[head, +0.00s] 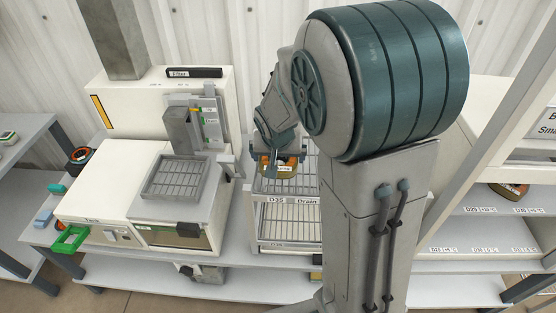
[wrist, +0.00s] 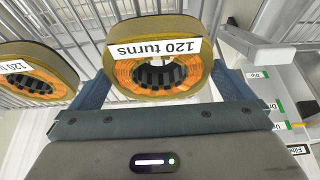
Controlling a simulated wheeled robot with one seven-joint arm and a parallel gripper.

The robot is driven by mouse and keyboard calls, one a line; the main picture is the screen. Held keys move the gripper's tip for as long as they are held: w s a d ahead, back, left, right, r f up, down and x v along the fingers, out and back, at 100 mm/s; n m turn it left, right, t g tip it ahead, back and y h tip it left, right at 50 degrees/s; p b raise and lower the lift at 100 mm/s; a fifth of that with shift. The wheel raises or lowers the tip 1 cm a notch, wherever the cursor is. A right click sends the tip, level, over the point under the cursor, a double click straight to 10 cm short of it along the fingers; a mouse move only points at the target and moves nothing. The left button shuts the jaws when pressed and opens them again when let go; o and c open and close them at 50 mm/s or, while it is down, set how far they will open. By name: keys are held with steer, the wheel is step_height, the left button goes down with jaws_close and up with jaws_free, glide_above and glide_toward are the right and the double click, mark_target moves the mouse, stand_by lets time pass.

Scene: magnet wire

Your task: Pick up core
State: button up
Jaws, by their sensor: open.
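A wound ring core (wrist: 150,30) with orange windings, a yellow-brown rim and a "120 turns" label is in the upper middle of the wrist view. My gripper (wrist: 162,74) is open, with one blue finger on each side of this core; I cannot tell whether they touch it. A second, similar core (wrist: 62,65) with the same label lies to its left, outside the fingers. In the head view my gripper (head: 279,160) is over the drain rack, with a yellow-brown core (head: 290,169) at it. My arm hides part of the rack there.
The wire rack (head: 275,209) marked "Drain" has two levels. A cream machine (head: 110,190) with a grey gridded tray (head: 176,179) stands to its left. Shelves (head: 480,230) stand at right.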

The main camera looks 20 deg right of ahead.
steer(key=c, duration=1.2)
steer(key=shift+c, duration=0.4)
steer(key=shift+w+r, duration=0.1)
steer(key=shift+r, duration=0.05)
